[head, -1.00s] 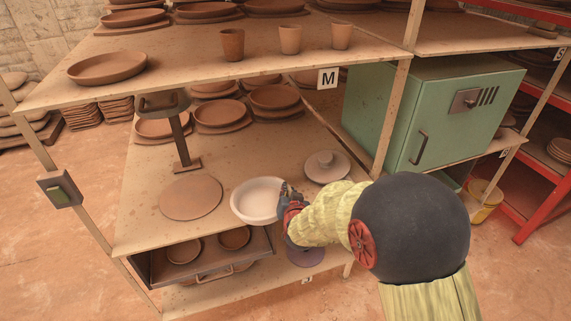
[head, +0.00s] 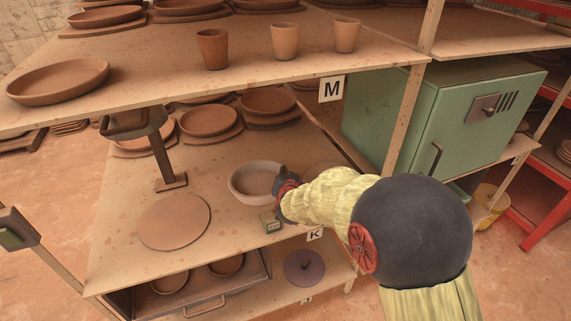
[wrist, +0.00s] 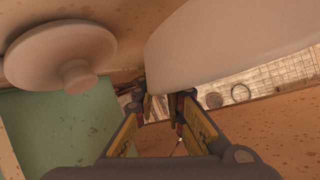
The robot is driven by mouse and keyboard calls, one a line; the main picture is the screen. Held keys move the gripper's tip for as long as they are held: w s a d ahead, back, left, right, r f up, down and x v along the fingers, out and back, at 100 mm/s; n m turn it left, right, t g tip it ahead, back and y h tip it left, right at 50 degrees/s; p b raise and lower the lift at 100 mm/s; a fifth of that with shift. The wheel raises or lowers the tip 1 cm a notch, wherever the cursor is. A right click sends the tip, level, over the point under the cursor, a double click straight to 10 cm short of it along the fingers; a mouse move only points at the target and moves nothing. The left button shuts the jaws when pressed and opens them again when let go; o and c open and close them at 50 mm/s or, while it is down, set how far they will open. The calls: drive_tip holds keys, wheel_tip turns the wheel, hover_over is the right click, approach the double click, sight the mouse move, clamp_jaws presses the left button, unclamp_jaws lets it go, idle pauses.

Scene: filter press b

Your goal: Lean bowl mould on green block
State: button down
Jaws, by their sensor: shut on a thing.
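The bowl mould (head: 250,184) is a pale round bowl over the middle shelf in the head view, its hollow visible. My gripper (head: 281,184) is shut on its right rim. In the wrist view the bowl's smooth pale wall (wrist: 230,40) fills the upper right, by my fingers (wrist: 160,108). The small green block (head: 270,221) stands on the shelf near its front edge, just in front of and below the bowl's right side. I cannot tell whether the bowl touches the block or the shelf. The far fingertip is hard to make out.
A flat round bat (head: 175,221) lies left of the bowl, with a post stand (head: 165,160) behind it. A knobbed disc (wrist: 60,55) is close by in the wrist view. A shelf post (head: 408,115) and green cabinet (head: 440,130) stand right. The upper shelf (head: 150,80) overhangs the back.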

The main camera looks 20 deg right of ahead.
drive_tip(key=shift+w+d+r, duration=0.1)
drive_tip(key=shift+w, duration=0.2)
drive_tip(key=shift+f+b, duration=3.35)
drive_tip(key=shift+f, duration=0.7)
drive_tip(key=shift+s+f+b, duration=0.2)
drive_tip(key=shift+f+b, duration=0.15)
drive_tip(key=shift+f, duration=0.3)
drive_tip(key=c, duration=1.8)
unclamp_jaws()
drive_tip(key=shift+w, duration=0.1)
drive_tip(key=shift+o, duration=0.2)
drive_tip(key=v, duration=1.2)
drive_tip(key=shift+r, duration=0.1)
